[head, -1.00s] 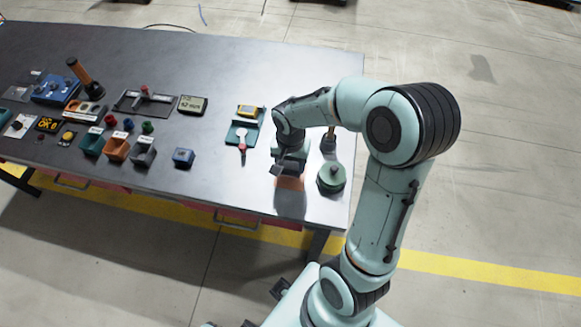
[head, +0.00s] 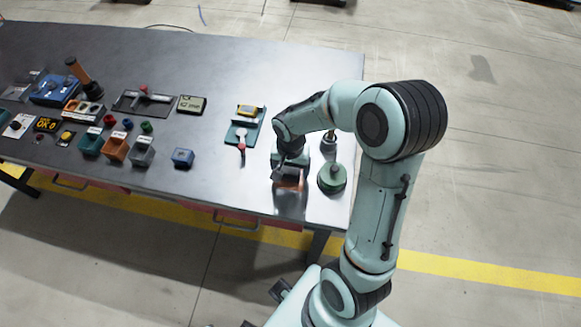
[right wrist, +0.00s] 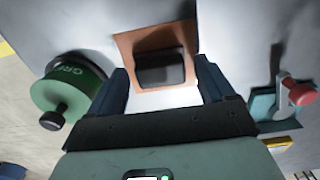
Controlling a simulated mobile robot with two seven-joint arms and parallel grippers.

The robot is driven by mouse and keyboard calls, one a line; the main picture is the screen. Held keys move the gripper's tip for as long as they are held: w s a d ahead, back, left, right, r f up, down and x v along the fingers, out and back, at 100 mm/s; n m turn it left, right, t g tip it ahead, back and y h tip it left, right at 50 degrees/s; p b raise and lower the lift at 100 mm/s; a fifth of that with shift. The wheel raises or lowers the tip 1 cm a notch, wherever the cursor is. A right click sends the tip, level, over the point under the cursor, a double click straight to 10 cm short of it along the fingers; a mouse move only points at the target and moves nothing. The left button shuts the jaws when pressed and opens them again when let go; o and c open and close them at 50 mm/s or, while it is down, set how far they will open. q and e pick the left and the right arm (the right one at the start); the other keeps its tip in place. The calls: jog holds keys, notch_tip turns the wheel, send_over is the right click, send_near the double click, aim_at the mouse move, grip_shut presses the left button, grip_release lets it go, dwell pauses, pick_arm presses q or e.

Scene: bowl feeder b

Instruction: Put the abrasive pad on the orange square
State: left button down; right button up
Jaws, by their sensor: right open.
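The orange square (head: 289,183) lies near the table's front edge in the head view, partly hidden by my right gripper (head: 284,176). In the right wrist view, the orange square (right wrist: 124,46) shows around a dark, rounded block that looks like the abrasive pad (right wrist: 162,68). The pad appears to lie on the square. My right gripper (right wrist: 163,84) is open, its two fingers on either side of the pad with a gap to each. The pad is hard to make out in the head view. My left gripper is not seen.
A blue box (head: 183,157) and several bins stand further left. The table's front edge is near.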

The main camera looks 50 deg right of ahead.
aim_at(290, 171)
jog(key=shift+r, duration=0.55)
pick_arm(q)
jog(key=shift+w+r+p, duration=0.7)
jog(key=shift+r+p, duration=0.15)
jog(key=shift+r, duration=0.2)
pick_arm(e)
notch_tip(290, 171, up, 11)
jog(key=shift+r, duration=0.15)
jog(key=shift+a, duration=0.1)
